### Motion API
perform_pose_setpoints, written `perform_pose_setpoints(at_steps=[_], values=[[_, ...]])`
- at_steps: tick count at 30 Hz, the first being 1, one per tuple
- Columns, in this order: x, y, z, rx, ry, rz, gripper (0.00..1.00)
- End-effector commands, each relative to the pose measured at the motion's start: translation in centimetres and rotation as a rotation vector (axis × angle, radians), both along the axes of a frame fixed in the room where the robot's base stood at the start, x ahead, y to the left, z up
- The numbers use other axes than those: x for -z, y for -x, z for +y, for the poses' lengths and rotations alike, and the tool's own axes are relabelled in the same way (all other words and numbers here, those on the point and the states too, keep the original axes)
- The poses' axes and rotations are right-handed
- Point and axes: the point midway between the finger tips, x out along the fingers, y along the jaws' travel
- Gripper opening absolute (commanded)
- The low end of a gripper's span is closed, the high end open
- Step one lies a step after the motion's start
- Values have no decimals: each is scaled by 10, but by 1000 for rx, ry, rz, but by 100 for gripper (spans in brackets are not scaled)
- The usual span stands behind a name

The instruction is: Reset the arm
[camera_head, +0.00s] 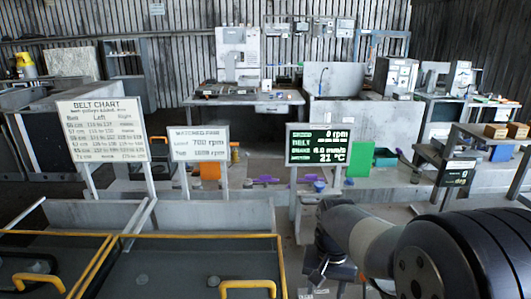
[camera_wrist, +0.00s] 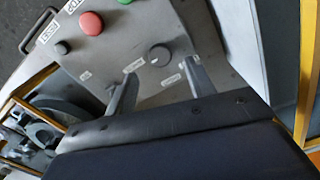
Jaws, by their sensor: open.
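My gripper (camera_wrist: 163,75) is open in the wrist view, with its two grey fingers spread apart and nothing between them. It hangs over a grey control panel (camera_wrist: 185,35) with a red button (camera_wrist: 91,23), part of a green button (camera_wrist: 125,1) and a black knob (camera_wrist: 160,55). I cannot tell whether the fingers touch the panel. In the head view my arm (camera_head: 365,235) reaches in from the lower right, bent low at the front; its fingers are not clear there.
Yellow-railed covers (camera_head: 150,236) fill the lower left. Workbenches (camera_head: 245,98) line the back. Small crates (camera_head: 497,130) sit on the right.

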Motion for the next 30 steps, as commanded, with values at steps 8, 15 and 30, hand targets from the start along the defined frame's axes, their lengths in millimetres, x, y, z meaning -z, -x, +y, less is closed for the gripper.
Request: perform_pose_setpoints(at_steps=[8, 15, 30], values=[[45, 1, 0, 0, 0, 3, 52], [48, 0, 0, -47, 0, -1, 52], [46, 0, 0, -5, 0, -1, 52]])
